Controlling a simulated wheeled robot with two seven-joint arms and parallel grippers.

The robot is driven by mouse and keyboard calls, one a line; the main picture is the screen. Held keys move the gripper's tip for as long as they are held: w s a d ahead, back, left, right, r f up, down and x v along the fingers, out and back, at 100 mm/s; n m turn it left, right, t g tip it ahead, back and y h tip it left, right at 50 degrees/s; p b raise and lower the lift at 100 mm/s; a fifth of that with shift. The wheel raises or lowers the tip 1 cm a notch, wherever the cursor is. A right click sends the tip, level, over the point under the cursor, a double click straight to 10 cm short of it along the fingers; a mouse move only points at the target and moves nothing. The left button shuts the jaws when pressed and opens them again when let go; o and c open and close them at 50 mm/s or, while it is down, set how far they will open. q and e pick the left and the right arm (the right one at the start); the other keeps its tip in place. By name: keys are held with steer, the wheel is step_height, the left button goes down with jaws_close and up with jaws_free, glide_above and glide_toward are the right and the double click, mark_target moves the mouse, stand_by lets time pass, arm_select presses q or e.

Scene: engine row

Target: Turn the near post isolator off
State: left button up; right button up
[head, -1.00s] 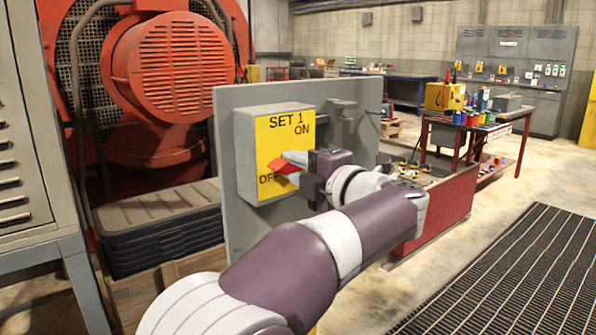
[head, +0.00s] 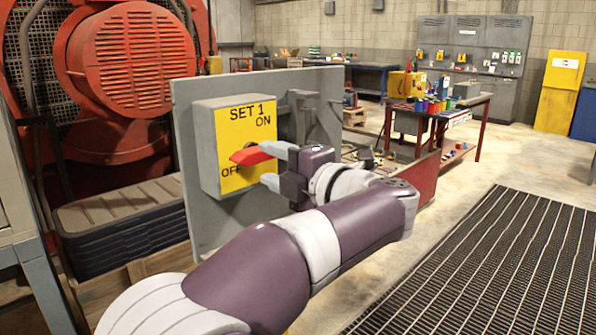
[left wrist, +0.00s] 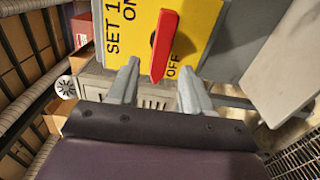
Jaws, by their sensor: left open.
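The isolator (head: 212,180) is a grey box with a yellow face, marked SET 1, ON and OFF. Its red handle (head: 250,155) lies slanted across the face in the head view. It also shows as a red bar (left wrist: 164,42) in the left wrist view, one end close to the OFF mark. My left gripper (head: 273,166) is open in front of the face, one finger above the other. In the left wrist view the handle's near end appears between the two fingertips (left wrist: 157,82); contact is unclear. My right gripper is not in view.
The box is fixed to a grey upright panel (head: 187,125). A red engine (head: 130,60) stands behind, with a black ribbed case (head: 120,225) below it. A red bench (head: 455,125) with coloured items is at the back right. Floor grating (head: 480,270) lies at the right.

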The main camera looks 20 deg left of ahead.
arm_select(q)
steer(key=v, duration=0.8)
steer(key=shift+d, duration=0.2)
steer(key=shift+s, duration=0.1)
